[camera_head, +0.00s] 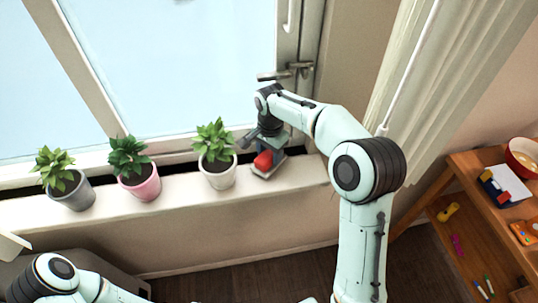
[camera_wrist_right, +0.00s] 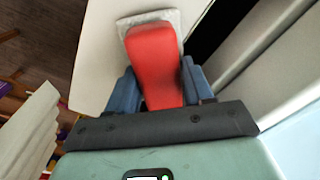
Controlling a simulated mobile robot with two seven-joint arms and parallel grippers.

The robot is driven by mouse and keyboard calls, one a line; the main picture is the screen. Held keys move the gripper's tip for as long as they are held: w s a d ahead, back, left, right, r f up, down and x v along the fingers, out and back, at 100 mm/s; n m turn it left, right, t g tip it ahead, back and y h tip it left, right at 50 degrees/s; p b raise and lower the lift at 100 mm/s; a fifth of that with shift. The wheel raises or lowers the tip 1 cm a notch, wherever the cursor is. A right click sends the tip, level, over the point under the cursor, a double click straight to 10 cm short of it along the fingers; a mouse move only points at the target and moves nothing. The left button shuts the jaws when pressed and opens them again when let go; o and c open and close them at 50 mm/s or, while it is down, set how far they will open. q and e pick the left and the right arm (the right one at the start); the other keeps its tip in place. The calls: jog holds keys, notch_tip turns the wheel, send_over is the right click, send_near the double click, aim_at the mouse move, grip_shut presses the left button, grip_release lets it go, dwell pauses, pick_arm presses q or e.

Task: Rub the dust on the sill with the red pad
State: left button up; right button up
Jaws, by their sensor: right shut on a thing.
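The red pad (camera_head: 264,160) is at the right part of the pale window sill (camera_head: 300,176), right of the potted plants. My right gripper (camera_head: 266,148) is above it, pointing down. In the right wrist view the blue fingers of my right gripper (camera_wrist_right: 161,88) are shut on the sides of the red pad (camera_wrist_right: 155,60). A thin greyish patch (camera_wrist_right: 172,17) shows around the pad's far end; I cannot tell whether it is dust or the pad's base. The pad appears to be at the sill surface. My left gripper is out of view; part of my left arm shows at lower left.
A white-potted plant (camera_head: 219,175) stands just left of my right gripper. A pink pot (camera_head: 143,185) and a grey pot (camera_head: 76,194) stand farther left. The window handle (camera_head: 298,68) and curtain (camera_head: 425,65) are close to my right arm. A wooden shelf (camera_head: 468,165) is at right.

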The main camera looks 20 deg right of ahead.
jog(key=shift+t, duration=0.3)
jog(key=r, duration=0.5)
jog(key=shift+w+d+r, duration=0.1)
jog(key=shift+w+r, duration=0.25)
jog(key=shift+w, duration=0.05)
jog(key=shift+s+r, duration=0.1)
jog(key=shift+r, duration=0.25)
jog(key=shift+s+a+r, duration=0.15)
jog(key=shift+s+a, duration=0.05)
jog(key=shift+a, duration=0.05)
jog(key=shift+d, duration=0.1)
